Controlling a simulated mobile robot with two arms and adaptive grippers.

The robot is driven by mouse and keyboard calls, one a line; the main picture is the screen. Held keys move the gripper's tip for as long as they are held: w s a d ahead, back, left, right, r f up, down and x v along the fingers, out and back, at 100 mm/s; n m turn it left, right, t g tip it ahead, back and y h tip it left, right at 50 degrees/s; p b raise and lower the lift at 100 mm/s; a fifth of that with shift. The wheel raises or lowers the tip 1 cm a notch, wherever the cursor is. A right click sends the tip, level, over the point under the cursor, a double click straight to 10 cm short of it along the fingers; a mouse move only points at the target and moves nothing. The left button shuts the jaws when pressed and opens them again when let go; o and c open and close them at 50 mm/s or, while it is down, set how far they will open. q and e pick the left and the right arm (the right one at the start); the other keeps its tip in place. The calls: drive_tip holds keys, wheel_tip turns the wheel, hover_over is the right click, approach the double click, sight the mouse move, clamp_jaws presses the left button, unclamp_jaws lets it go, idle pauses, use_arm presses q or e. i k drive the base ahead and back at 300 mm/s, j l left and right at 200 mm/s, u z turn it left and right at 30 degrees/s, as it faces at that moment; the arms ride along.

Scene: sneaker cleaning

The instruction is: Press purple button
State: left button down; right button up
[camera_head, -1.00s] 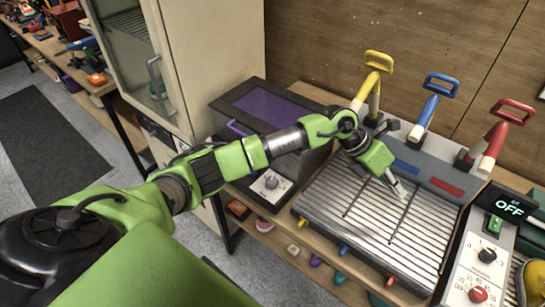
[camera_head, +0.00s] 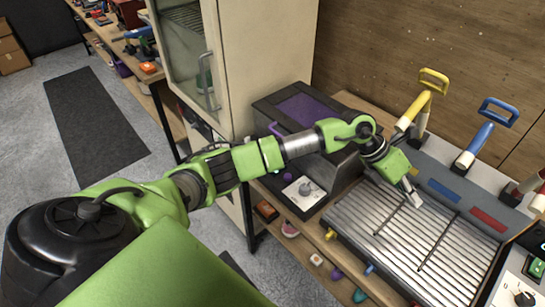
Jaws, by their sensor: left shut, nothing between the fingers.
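My left gripper (camera_head: 413,198) is shut and empty. It points down over the back left part of the grooved metal tray (camera_head: 365,215), well above and to the right of the purple piece. I cannot tell whether its tips touch the tray. My right gripper is not in view.
A dark box with a purple window (camera_head: 305,108) and a white dial panel (camera_head: 305,192) stands left of the tray. Yellow (camera_head: 433,80) and blue (camera_head: 499,110) handles rise behind it. A tall cabinet (camera_head: 265,60) stands farther left. A grey floor with a dark mat (camera_head: 95,125) is clear.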

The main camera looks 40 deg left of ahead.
sight(287, 176)
drive_tip(key=u, duration=1.45)
drive_tip(key=l, duration=0.35)
drive_tip(key=i+l, duration=0.15)
drive_tip(key=l, duration=0.2)
